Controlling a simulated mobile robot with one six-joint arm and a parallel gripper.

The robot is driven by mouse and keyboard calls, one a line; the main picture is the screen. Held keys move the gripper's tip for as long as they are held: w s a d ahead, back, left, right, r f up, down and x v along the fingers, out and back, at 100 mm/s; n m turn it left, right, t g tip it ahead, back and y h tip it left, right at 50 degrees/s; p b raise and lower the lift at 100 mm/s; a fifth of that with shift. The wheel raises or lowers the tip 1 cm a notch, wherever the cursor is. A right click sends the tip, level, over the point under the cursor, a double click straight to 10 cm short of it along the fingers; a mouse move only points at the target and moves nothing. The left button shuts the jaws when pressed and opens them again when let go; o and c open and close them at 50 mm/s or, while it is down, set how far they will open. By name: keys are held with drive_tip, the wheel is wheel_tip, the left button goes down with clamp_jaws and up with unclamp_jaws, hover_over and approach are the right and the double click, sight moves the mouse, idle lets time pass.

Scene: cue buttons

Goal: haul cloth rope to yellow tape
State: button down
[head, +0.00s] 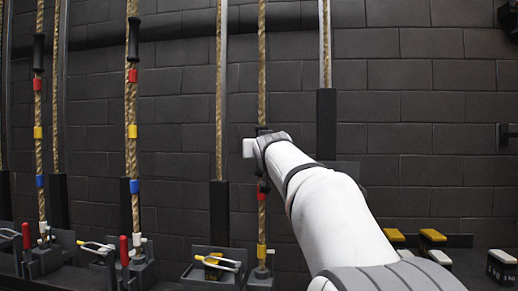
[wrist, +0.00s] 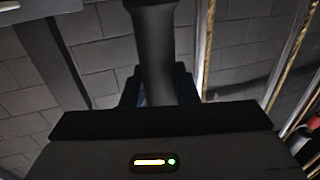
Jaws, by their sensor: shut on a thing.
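My arm reaches up from the lower right in the head view to a tan rope (head: 262,60) hanging against the wall. My gripper (head: 260,145) is at this rope, and its fingers are mostly hidden behind the wrist. In the wrist view a dark sleeve (wrist: 155,45) stands between the jaws, and my gripper (wrist: 158,92) is shut on it. Below my gripper the rope carries a red tape (head: 262,192) and, lower, a yellow tape (head: 262,252) just above the rope lock at the bottom.
Other ropes with red, yellow and blue tapes hang at left, such as one (head: 131,110) with a black sleeve (head: 133,40). Levers and locks (head: 215,265) line the rail below. Yellow-topped blocks (head: 433,236) stand at right.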

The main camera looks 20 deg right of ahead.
drive_tip(key=c, duration=1.1)
unclamp_jaws()
drive_tip(key=shift+c, duration=0.2)
drive_tip(key=v, duration=0.7)
drive_tip(key=shift+s, duration=0.35)
drive_tip(key=shift+a, duration=0.15)
drive_tip(key=s+a+f+n+g+y+p, duration=0.1)
drive_tip(key=s+a+f+g+p, duration=0.3)
drive_tip(key=s+p, duration=0.5)
drive_tip(key=s+a+f+n+g+y+p, duration=0.1)
drive_tip(key=s+a+f+g+p, duration=0.3)
drive_tip(key=s+p, duration=0.6)
drive_tip(key=s+a+f+n+g+y+p, duration=0.1)
drive_tip(key=s+a+f+g+y+p, duration=0.1)
drive_tip(key=s+f+g+p, duration=0.3)
drive_tip(key=s+a+g+p, duration=0.1)
drive_tip(key=s+p, duration=0.3)
drive_tip(key=p, duration=0.4)
drive_tip(key=shift+s+a+f+g+y, duration=0.3)
drive_tip(key=shift+s+a+g, duration=0.05)
drive_tip(key=shift+a+g, duration=0.05)
